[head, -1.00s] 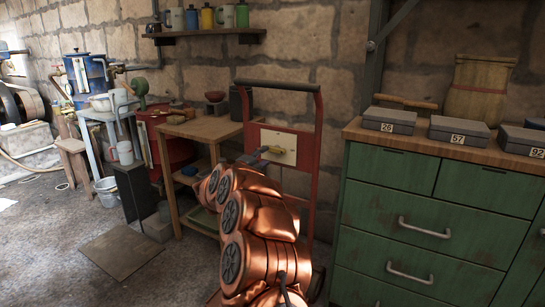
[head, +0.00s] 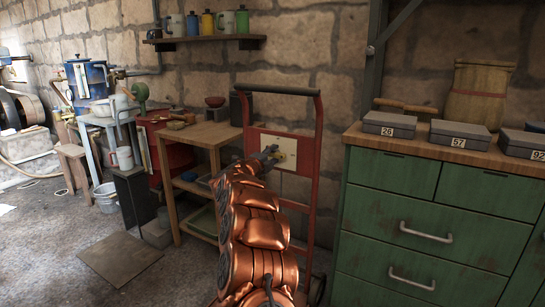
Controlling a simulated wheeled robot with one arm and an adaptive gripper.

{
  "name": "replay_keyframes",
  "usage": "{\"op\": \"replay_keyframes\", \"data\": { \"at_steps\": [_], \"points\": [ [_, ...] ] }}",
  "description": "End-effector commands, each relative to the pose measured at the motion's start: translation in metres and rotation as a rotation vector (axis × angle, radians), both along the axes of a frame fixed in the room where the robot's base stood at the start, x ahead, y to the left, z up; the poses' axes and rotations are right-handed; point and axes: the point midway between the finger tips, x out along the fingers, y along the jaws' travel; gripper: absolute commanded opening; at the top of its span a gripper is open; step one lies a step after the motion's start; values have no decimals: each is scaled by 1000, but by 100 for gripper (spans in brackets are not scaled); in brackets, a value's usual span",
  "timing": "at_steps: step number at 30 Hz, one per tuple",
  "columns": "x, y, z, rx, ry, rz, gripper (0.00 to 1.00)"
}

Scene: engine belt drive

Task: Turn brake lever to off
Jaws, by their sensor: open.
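I cannot pick out a brake lever for certain. A cream panel (head: 297,148) is fixed on a red upright frame (head: 308,185) in the middle of the head view. A small yellow part (head: 281,159) shows at the panel, close to my gripper. My gripper (head: 272,153) is open and small in the view, in front of the panel's left half. I cannot tell whether it touches anything. My copper-coloured arm hides the lower part of the frame and whatever lies behind it.
A wooden table (head: 206,133) stands left of the frame. A green drawer cabinet (head: 418,215) stands to the right, with grey numbered boxes (head: 392,124) on top. Machinery with a wheel (head: 22,108) is at the far left. Open floor lies at front left, with a flat plate (head: 121,258).

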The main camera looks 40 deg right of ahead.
Motion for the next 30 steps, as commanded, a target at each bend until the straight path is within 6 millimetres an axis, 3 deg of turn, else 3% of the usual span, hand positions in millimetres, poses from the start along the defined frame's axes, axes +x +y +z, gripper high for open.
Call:
{"op": "replay_keyframes", "data": {
  "at_steps": [4, 17, 30],
  "points": [
    [0, 0, 0, 0, 0, 0, 44],
    [0, 0, 0, 0, 0, 1, 0],
    [1, 1, 3, -13, 45, 2, 0]
  ]
}}
